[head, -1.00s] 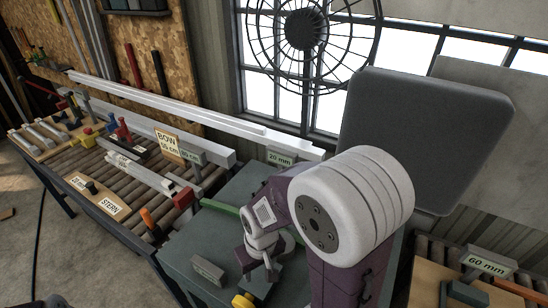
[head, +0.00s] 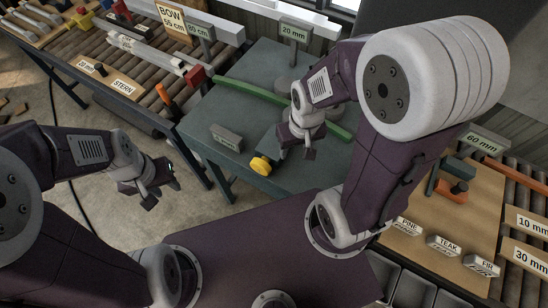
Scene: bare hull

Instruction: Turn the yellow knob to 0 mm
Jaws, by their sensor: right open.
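The yellow knob (head: 260,165) is on the near left end of a blue-grey device (head: 268,146) on the green-grey table (head: 215,103). My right gripper (head: 296,154) is just right of the knob, pointing down, with its fingers apart and nothing seen between them. Whether it touches the device I cannot tell. My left gripper (head: 160,190) is left of the table, over the floor, and its finger spacing is not clear. A grey block with a label (head: 227,138) stands left of the knob; its text is too small to read.
A green strip (head: 242,88) lies across the table behind the knob. A 20 mm sign (head: 294,32) stands at the back. The roller bench (head: 130,75) is to the left. A wooden board (head: 460,225) with labelled blocks is to the right. The table's front left is clear.

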